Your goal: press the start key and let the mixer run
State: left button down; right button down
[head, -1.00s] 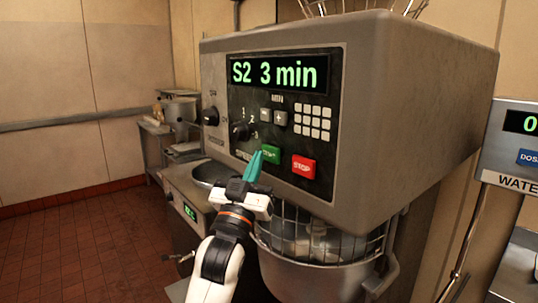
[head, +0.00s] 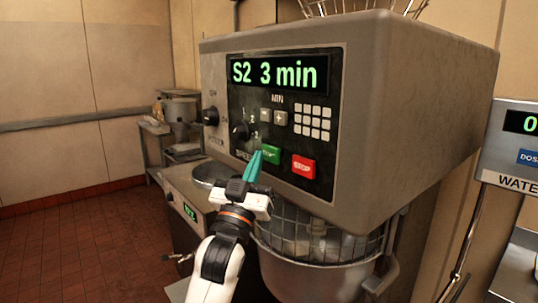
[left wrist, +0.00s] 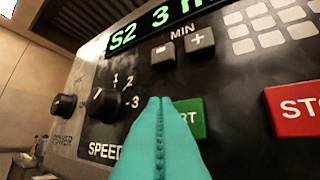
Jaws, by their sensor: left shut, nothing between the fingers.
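The mixer's control panel (head: 285,120) has a lit display (head: 279,74) reading "S2 3 min". The green start key (head: 271,154) sits left of the red stop key (head: 303,167). My left gripper (head: 257,156) is shut and empty, its teal fingertips at the left edge of the start key. In the left wrist view the fingertips (left wrist: 160,104) cover the left part of the start key (left wrist: 192,117). I cannot tell whether they touch it. The wire guard and bowl (head: 320,254) are below the panel. My right gripper is not in view.
The speed knob (head: 240,130) and power knob (head: 210,116) are left of the keys. A water dosing unit (head: 518,145) is at the right edge. The tiled floor (head: 90,255) at left is clear.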

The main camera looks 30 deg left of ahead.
pick_arm(q)
jog(key=shift+w+d, duration=0.1)
jog(key=shift+w, duration=0.1)
jog(key=shift+w+d, duration=0.1)
jog(key=shift+w, duration=0.1)
